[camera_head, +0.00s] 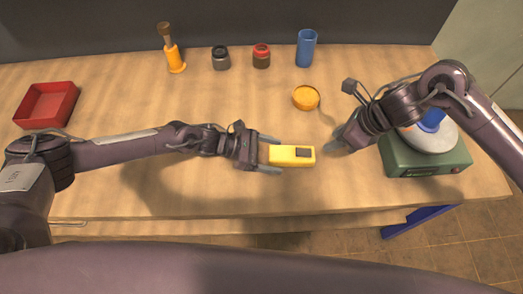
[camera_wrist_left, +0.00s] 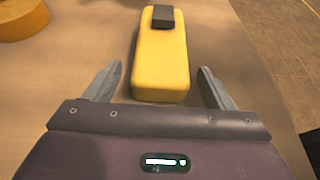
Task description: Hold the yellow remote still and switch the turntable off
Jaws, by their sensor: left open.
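The yellow remote (camera_head: 283,154) lies on the wooden table, with a dark patch at its right end. My left gripper (camera_head: 275,154) is open around the remote's left end. In the left wrist view, the remote (camera_wrist_left: 160,65) lies between the spread fingers of my left gripper (camera_wrist_left: 160,90), with a gap on each side. My right gripper (camera_head: 340,138) hovers right of the remote, its fingers too small and overlapped to read. The turntable (camera_head: 428,160) has a green base and a pale platter. A blue object (camera_head: 433,119) sits on it, and my right arm partly hides it.
A round yellow object (camera_head: 306,97) lies behind the remote. A red tray (camera_head: 47,104) stands at left. An orange-handled tool (camera_head: 174,55), two small jars (camera_head: 221,57) (camera_head: 261,56) and a blue cup (camera_head: 306,48) line the back. The front middle table is clear.

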